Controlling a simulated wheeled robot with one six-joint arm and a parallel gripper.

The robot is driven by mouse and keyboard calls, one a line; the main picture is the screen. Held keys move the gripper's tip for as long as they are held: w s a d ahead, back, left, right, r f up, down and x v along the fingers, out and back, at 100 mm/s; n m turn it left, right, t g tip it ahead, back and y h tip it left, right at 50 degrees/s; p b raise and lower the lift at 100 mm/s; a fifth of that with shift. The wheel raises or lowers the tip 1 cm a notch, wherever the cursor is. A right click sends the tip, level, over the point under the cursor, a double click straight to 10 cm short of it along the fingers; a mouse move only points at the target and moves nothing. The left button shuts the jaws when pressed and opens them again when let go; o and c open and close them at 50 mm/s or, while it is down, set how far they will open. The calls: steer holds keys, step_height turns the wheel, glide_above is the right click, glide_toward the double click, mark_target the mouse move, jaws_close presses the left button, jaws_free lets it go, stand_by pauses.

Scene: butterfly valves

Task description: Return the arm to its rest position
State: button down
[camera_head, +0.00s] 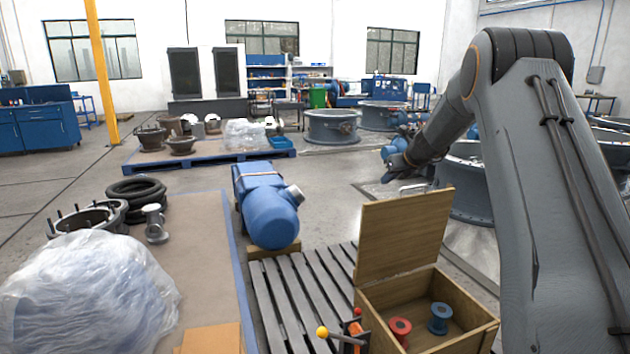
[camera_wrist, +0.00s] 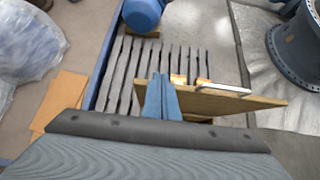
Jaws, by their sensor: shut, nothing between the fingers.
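My arm rises at the right in the head view and bends over at the top. My gripper (camera_head: 387,177) hangs at its end, pointing left and downward, above and behind the raised lid of a wooden box. In the wrist view my gripper (camera_wrist: 161,82) shows as two blue fingers pressed together with nothing between them. The wooden lid (camera_head: 402,235) stands open, and its metal handle (camera_wrist: 223,89) shows right of the fingers. The gripper looks apart from the lid.
The open box (camera_head: 462,300) holds a red spool (camera_head: 400,329) and a blue spool (camera_head: 438,317). It stands by a slatted pallet (camera_head: 290,297). A blue motor (camera_head: 270,215) lies behind. A small valve with a yellow-knobbed lever (camera_head: 354,335) stands left of the box. Large grey rings stand behind my arm.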

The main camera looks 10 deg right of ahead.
steer(key=s+a+f+n+g, duration=0.25)
steer(key=s+a+n, duration=0.5)
steer(key=s, duration=0.45)
steer(key=s+a+f+n+g, duration=0.25)
steer(key=s+a+n, duration=0.45)
steer(key=s, duration=0.5)
steer(key=s+a+f+n+g+h, duration=0.1)
steer(key=s+f+n+g, duration=0.1)
steer(key=s+n, duration=0.7)
steer(key=s+f+n+g+h, duration=0.1)
steer(key=s+n, duration=0.8)
steer(key=s, duration=1.3)
steer(key=shift+s+a+f+n+g, duration=0.15)
steer(key=shift+a+f+n+g, duration=0.25)
steer(key=shift+g, duration=0.3)
steer(key=shift+d, duration=0.1)
